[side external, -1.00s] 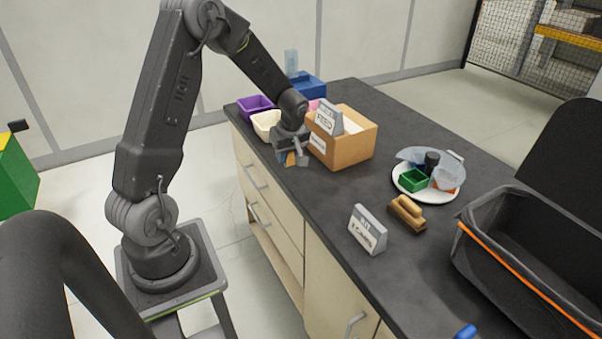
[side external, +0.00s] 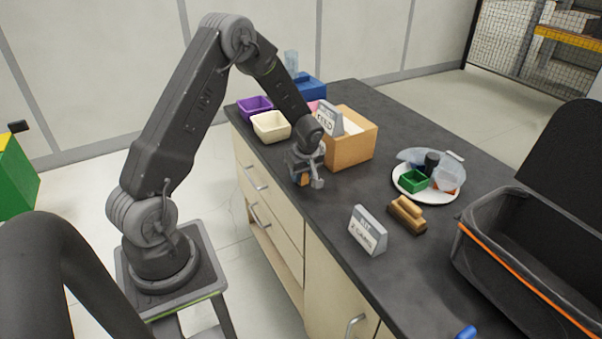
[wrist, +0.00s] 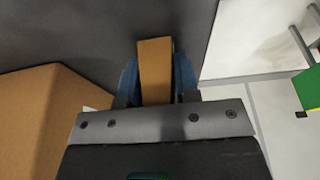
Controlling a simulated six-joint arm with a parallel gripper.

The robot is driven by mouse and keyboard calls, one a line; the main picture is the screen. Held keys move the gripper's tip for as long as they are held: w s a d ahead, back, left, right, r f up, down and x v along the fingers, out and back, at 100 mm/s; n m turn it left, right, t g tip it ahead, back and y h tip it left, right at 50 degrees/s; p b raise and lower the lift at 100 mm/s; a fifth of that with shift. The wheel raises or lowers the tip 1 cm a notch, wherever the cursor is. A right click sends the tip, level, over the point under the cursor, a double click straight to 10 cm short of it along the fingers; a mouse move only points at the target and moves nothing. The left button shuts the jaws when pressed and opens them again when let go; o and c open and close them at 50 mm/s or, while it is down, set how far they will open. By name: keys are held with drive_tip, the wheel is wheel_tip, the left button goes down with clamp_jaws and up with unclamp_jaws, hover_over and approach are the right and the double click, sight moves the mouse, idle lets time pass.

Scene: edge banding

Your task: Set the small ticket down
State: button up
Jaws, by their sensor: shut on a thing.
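My gripper (side external: 307,181) is shut on the small ticket, which shows as a brown-orange piece (wrist: 155,70) between the blue finger pads in the wrist view. In the side view only a bit of the ticket (side external: 304,180) shows at the jaws. The gripper points down over the left edge area of the dark worktop (side external: 345,200), in front of the cardboard box. I cannot tell whether the ticket touches the worktop.
A cardboard box (side external: 352,150) with a FEED sign (side external: 329,119) stands just behind the gripper. A KIT sign (side external: 367,230), a brush (side external: 406,214) and a plate (side external: 428,193) with items lie to the right. Cream (side external: 270,126) and purple (side external: 254,108) bins stand behind left. A black bin (side external: 530,260) is at right.

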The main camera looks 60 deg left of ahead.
drive_tip(key=o, duration=0.9)
drive_tip(key=s+d+r+m+t, duration=0.15)
drive_tip(key=d+r, duration=0.35)
drive_tip(key=r, duration=0.5)
drive_tip(key=s+d+r+m, duration=0.1)
drive_tip(key=d+r+m, duration=0.3)
drive_tip(key=r, duration=0.5)
drive_tip(key=s+d+r+m+t+h, duration=0.1)
drive_tip(key=s+d+r+m+t, duration=0.1)
drive_tip(key=s+d+r+m, duration=0.2)
drive_tip(key=s+d+r+m+t+h, duration=0.2)
drive_tip(key=s+d+r+m, duration=0.2)
drive_tip(key=s+d+m, duration=0.4)
drive_tip(key=s+d, duration=0.3)
drive_tip(key=s, duration=0.2)
drive_tip(key=shift+m, duration=0.35)
drive_tip(key=shift+s, duration=0.1)
